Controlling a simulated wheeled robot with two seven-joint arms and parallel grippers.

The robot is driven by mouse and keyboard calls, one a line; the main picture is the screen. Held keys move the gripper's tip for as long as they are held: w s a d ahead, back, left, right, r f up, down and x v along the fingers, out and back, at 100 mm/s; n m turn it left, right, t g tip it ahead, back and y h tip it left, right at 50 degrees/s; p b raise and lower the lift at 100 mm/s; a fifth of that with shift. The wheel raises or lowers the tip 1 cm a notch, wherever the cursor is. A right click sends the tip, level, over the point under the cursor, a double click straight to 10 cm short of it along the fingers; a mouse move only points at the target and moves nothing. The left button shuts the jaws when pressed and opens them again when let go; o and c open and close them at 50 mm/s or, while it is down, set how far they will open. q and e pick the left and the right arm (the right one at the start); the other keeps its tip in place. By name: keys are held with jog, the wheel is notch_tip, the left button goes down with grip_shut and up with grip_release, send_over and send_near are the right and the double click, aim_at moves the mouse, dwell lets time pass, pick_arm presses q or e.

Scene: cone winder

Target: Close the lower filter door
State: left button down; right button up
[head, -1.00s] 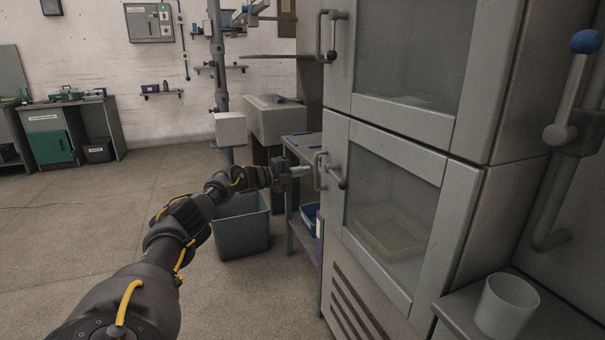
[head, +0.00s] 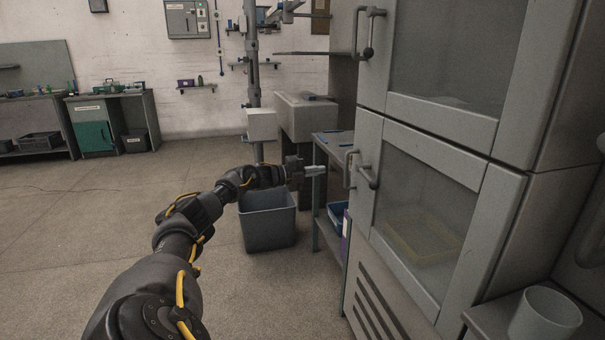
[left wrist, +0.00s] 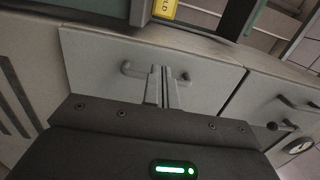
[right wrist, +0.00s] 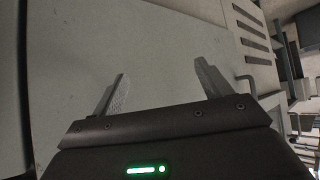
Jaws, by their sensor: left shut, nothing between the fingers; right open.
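The lower filter door (head: 377,218) is a grey framed door with a window, on the tall cabinet at the right of the head view. It looks about flush with the cabinet front; I cannot tell whether a small gap remains. Its handle (head: 360,172) is on its left edge. My left gripper (head: 318,172) is just left of that handle, apart from it, shut and empty. Its closed fingers (left wrist: 164,88) show in the left wrist view before a grey panel with handles. My right gripper (right wrist: 160,85) is open and empty before a plain grey surface; it is outside the head view.
The upper door (head: 425,108) is above. A grey bin (head: 268,228) stands on the floor beyond my left arm, beside a narrow shelf table (head: 330,225). A white cup (head: 545,313) stands on a ledge at lower right. The floor at left is free.

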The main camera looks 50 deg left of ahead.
pick_arm(q)
jog(key=shift+v, duration=2.9)
pick_arm(e)
jog(key=shift+w+a+r+t+y, duration=0.3)
jog(key=shift+w+a+r+t, duration=0.15)
jog(key=shift+a+r+t, duration=0.1)
jog(key=shift+d, duration=0.1)
